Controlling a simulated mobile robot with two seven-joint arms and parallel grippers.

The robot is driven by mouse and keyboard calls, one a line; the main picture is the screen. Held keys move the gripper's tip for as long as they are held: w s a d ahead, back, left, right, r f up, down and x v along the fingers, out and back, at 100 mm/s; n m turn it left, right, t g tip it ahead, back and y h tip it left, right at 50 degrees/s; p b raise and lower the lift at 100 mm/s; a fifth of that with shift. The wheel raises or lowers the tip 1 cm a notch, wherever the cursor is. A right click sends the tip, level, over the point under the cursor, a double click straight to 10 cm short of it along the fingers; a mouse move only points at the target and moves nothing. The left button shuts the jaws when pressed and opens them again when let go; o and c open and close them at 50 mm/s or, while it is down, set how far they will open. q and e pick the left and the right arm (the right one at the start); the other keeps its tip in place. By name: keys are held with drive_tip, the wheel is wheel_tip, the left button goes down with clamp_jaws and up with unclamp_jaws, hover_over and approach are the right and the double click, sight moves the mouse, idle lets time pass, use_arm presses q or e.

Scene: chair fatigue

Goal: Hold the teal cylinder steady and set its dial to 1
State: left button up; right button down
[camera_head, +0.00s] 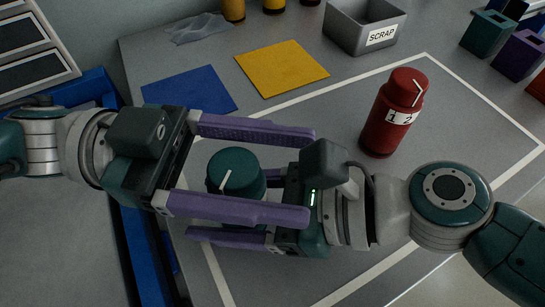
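The teal cylinder (236,166) stands on the grey table at the left, seen from above. A white pointer line on its teal top points toward the lower left. Its number band is hidden. My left gripper (310,176) comes in from the left, open, with its long purple fingers on either side of the cylinder's top. A sliver shows between the upper finger and the top; the lower finger covers the near side. My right gripper (217,210) comes in from the right, lower down. Its fingers appear closed around the cylinder's body; the contact is mostly hidden.
A red cylinder (386,132) with a "1 2" band stands at the right. Blue (190,91) and yellow (282,68) squares lie behind. A grey SCRAP bin (347,35) is at the back, with teal (486,34) and purple (519,55) blocks at right.

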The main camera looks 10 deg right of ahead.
use_arm(q)
drive_tip(key=shift+o, duration=0.5)
wheel_tip(320, 180, up, 10)
idle(0.5)
drive_tip(key=shift+s, duration=0.1)
